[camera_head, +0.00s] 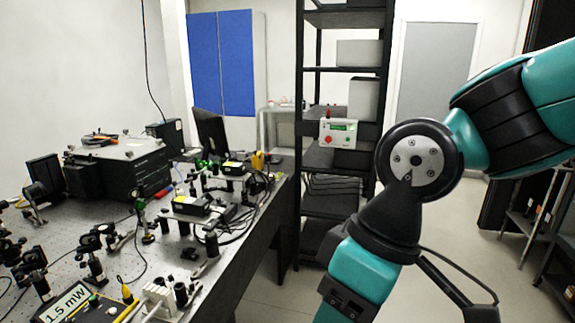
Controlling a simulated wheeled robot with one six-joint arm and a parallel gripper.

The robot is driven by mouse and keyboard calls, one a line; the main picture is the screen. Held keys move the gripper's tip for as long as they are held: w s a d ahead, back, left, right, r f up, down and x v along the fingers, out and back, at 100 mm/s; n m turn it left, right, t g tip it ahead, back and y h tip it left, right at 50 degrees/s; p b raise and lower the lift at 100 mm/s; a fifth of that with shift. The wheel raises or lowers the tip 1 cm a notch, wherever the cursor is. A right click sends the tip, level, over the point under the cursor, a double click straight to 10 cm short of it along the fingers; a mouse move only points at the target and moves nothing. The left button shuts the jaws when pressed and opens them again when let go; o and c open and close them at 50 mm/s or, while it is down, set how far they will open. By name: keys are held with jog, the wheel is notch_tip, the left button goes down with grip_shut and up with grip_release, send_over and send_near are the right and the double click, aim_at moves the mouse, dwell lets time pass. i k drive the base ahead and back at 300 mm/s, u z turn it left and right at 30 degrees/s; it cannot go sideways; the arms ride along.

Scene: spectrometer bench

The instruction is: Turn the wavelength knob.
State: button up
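I cannot pick out the wavelength knob with certainty. A large black box instrument (122,170) stands at the back left of the optical bench (110,235), with an orange item and small fittings on its lid; no knob on it is clear at this size. A meter with a lit "1.5 mW" display (68,303) sits at the bench's front left, cut off by the lower picture edge. My teal and black arm crosses the right side and runs down out of the picture. My gripper is outside the picture, so its state is hidden.
Lens mounts (92,260), small black modules (192,206) and loose cables crowd the bench. A black shelf rack (299,130) stands behind it, with a white control panel (338,133) bearing a green display and red button. Open floor (450,230) lies to the right.

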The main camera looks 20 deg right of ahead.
aim_at(92, 301)
jog(key=z, duration=0.55)
jog(key=i, duration=0.65)
jog(key=z, duration=0.45)
jog(key=i, duration=1.45)
jog(key=u, duration=1.3)
jog(key=i, duration=0.5)
jog(key=u, duration=0.5)
jog(key=k, duration=1.05)
jog(key=u, duration=0.7)
jog(key=i, duration=0.75)
jog(key=u, duration=0.4)
